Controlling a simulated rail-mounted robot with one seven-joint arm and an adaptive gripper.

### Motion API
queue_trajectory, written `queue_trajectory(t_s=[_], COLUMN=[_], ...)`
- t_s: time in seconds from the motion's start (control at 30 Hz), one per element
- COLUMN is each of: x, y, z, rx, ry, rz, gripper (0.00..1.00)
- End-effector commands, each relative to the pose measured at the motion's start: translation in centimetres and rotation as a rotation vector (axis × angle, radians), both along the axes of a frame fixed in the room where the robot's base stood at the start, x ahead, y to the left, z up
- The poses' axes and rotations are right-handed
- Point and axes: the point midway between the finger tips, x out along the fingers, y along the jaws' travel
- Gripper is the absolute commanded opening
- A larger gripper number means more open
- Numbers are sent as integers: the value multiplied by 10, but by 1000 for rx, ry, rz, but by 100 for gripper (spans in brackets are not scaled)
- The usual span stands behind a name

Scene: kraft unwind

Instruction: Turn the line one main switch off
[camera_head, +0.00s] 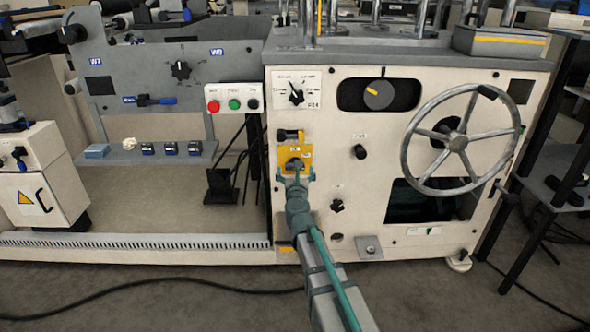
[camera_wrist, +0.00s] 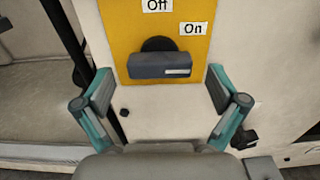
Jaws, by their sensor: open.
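The yellow switch plate (camera_head: 283,154) is on the cream machine front, just ahead of my gripper in the head view. In the wrist view the yellow plate (camera_wrist: 195,51) carries an "Off" label at the top and an "On" label at its right. The dark grey switch handle (camera_wrist: 150,66) lies horizontally across the plate's lower part, with a pale mark on its right end. My gripper (camera_wrist: 161,90) is open, with teal fingers on either side and slightly below the handle, apparently not touching it. In the head view my gripper (camera_head: 296,175) partly hides the plate.
A dark knob (camera_head: 288,135) sits just above the plate. A selector dial (camera_head: 295,97) is higher up. A large handwheel (camera_head: 459,142) stands out at the right. Red, green and black buttons (camera_head: 234,104) are at the upper left.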

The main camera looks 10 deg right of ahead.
Motion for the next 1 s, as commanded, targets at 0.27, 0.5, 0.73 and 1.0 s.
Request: queue_trajectory(t_s=[0.27,0.5,0.73,1.0], x=[26,27,27,27], y=[-4,-4,-4,-4], z=[0,0,0,0], rx=[-1,-1,-1,-2], ry=[0,0,0,0], rz=[0,0,0,0], gripper=[96,96,71,36])
